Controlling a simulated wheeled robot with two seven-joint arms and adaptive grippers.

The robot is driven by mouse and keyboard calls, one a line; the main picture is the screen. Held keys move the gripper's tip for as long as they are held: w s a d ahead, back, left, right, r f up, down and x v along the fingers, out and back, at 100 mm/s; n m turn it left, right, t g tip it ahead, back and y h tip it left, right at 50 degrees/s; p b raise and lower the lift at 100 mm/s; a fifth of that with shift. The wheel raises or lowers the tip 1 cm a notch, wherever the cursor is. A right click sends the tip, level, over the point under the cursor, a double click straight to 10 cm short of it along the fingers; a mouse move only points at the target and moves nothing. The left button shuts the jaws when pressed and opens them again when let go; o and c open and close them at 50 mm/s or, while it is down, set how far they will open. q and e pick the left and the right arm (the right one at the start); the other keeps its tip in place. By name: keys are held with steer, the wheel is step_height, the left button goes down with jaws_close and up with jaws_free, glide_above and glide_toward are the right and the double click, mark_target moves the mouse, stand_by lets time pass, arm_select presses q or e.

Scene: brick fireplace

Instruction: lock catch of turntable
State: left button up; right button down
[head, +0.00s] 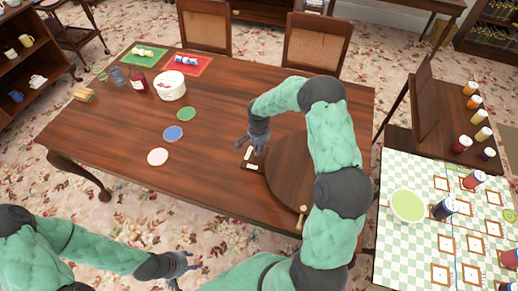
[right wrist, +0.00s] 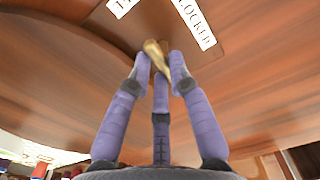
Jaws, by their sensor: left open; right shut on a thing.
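The turntable (head: 287,168) is a round dark wooden disc on the long table, partly hidden by my right arm. In the right wrist view its curved edge (right wrist: 60,50) fills the left. The catch is a small brass lever (right wrist: 153,47) beside that edge, between two white label plates, one reading LOCKED (right wrist: 196,24), the other cut off by the frame. My right gripper (right wrist: 159,66) is shut on the brass catch. In the head view my right gripper (head: 254,147) hides the catch. My left gripper (head: 178,270) is open and empty, off the table's front edge.
A brass knob (head: 302,210) stands near the turntable's front edge. Coasters (head: 173,133), a white pot (head: 170,84) and a dark red jar (head: 138,82) are on the table's left part. A checkered table (head: 405,250) with a green bowl (head: 408,205) stands at right.

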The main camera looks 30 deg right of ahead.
steer(key=m+b, duration=0.2)
steer(key=m, duration=0.1)
steer(key=shift+a+f, duration=0.1)
steer(key=m+b, duration=0.3)
steer(key=m, duration=0.1)
steer(key=shift+a+m, duration=0.1)
steer(key=shift+m, duration=0.3)
steer(key=m+b, duration=0.1)
steer(key=m, duration=0.3)
steer(key=shift+b, duration=0.35)
steer(key=shift+a+m+b, duration=0.1)
steer(key=shift+m+b, duration=0.5)
steer(key=shift+m, duration=1.9)
steer(key=c, duration=1.1)
jaws_free()
steer(key=shift+c, duration=0.2)
